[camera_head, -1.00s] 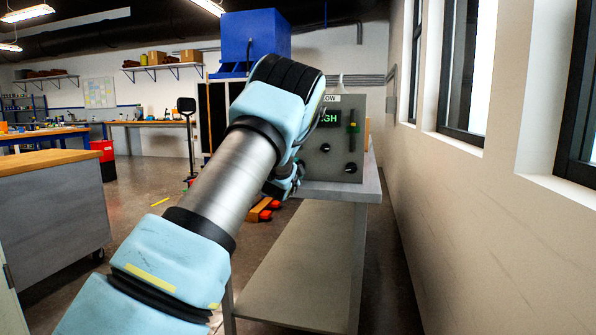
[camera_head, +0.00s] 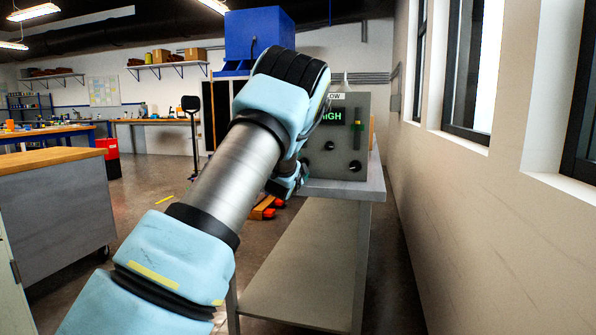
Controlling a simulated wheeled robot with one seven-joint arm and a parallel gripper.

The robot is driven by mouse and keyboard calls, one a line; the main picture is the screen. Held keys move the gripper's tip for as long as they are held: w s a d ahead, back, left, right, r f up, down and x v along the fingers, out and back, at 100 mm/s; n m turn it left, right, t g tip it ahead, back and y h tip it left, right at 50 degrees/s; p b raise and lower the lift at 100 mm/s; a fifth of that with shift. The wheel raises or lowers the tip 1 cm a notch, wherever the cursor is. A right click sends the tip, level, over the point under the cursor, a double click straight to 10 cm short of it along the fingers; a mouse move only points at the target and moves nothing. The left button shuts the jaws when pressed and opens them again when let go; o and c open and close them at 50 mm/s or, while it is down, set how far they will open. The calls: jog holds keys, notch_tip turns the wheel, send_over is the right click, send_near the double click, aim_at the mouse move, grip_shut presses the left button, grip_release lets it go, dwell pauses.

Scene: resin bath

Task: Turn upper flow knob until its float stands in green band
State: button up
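A grey flow panel (camera_head: 345,155) stands on the bench beyond my arm, its left part hidden by the arm. Its display (camera_head: 331,117) shows green letters, partly covered, reading as the end of "HIGH". A narrow upright flow tube (camera_head: 357,138) at its right has a green mark; the float is too small to place surely. A dark upper knob (camera_head: 330,146) sits below the display, and a lower knob (camera_head: 354,166) is further down right. My gripper (camera_head: 300,178) is at the panel's lower left, mostly hidden by my wrist. Its fingers and any contact cannot be made out.
The panel stands on a grey bench (camera_head: 372,186) with a lower shelf (camera_head: 300,260). A wall with windows runs close along the right. A wood-topped cabinet (camera_head: 50,200) stands at left, with open floor between. A blue box (camera_head: 258,35) rises behind my arm.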

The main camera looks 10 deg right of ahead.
jog(key=v, duration=1)
jog(key=shift+b, duration=0.4)
jog(key=shift+d, duration=0.1)
jog(key=s+a+f+n+g+y, duration=0.3)
jog(key=s+a+f+n, duration=0.15)
jog(key=a, duration=0.45)
jog(key=s+a+f+n+g+y, duration=0.35)
jog(key=a+f+n, duration=0.2)
jog(key=a, duration=0.35)
jog(key=s+a+f+n+g+y, duration=0.1)
jog(key=s+a+f+n+g, duration=0.15)
jog(key=s, duration=0.55)
jog(key=s+a+f+n+g, duration=0.1)
jog(key=s+a+n+g, duration=0.25)
jog(key=s, duration=0.45)
jog(key=s+a+f+n+g+y, duration=0.1)
jog(key=s+a+n+g, duration=0.15)
jog(key=s, duration=0.55)
notch_tip(320, 180, up, 19)
jog(key=p, duration=1.9)
jog(key=shift+s+a+f+m+t, duration=0.15)
jog(key=shift+s+a+m+t, duration=0.2)
jog(key=shift+s+a+t, duration=0.05)
